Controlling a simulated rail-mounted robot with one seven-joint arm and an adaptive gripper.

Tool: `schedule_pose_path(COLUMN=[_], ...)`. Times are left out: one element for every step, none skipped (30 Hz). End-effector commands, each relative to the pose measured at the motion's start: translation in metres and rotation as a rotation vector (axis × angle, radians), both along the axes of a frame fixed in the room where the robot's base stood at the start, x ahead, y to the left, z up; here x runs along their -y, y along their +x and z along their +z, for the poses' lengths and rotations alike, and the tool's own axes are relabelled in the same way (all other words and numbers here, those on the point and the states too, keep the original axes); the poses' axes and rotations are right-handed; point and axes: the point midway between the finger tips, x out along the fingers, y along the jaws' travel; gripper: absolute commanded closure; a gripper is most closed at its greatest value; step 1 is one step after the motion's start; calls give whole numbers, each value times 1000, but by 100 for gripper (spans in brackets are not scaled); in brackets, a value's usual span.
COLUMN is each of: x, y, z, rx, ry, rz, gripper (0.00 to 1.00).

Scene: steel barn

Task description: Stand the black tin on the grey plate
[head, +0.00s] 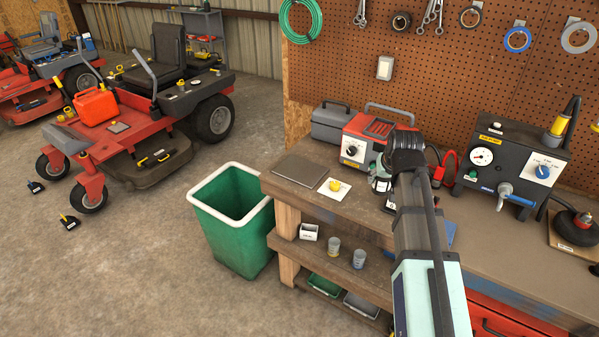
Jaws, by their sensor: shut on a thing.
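My gripper (401,158) is over the bench, in front of the red device, seen from behind and above. Its dark body and my arm hide the fingertips. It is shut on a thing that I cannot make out. I cannot pick out the black tin anywhere in the head view. The grey plate (299,169) lies flat and bare at the left end of the bench, left of my gripper, with clear space above it.
A yellow object (335,186) on a white card and a glass jar (380,184) stand between plate and gripper. A grey toolbox (331,123) and red device (368,138) stand behind. A green bin (231,222) is below the bench's left end.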

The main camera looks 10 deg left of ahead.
Motion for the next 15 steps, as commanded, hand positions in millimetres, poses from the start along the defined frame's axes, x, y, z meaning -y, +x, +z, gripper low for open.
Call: schedule_pose_path(x=[-5,-7,-11,-13,-16,-20,-23,-26,-30,-32,-35,-39,-42,-45,-48], y=[11,15,20,24,28,34,38,41,47,50,54,60,63,67,72], z=[1,1,1,2,2,3,3,4,4,5,5,5,6,6,7], rx=[1,1,1,1,0,0,0,0,0,0,0,0,0,0,0], ry=[0,0,1,0,0,1,1,1,1,1,1,1,1,0,0], rz=[10,17,26,32,39,48,53,61,69,74,81,90,96,103,111], gripper=[90,90,90,90,90,90,90,90,90,90,90,90,90,90,90])
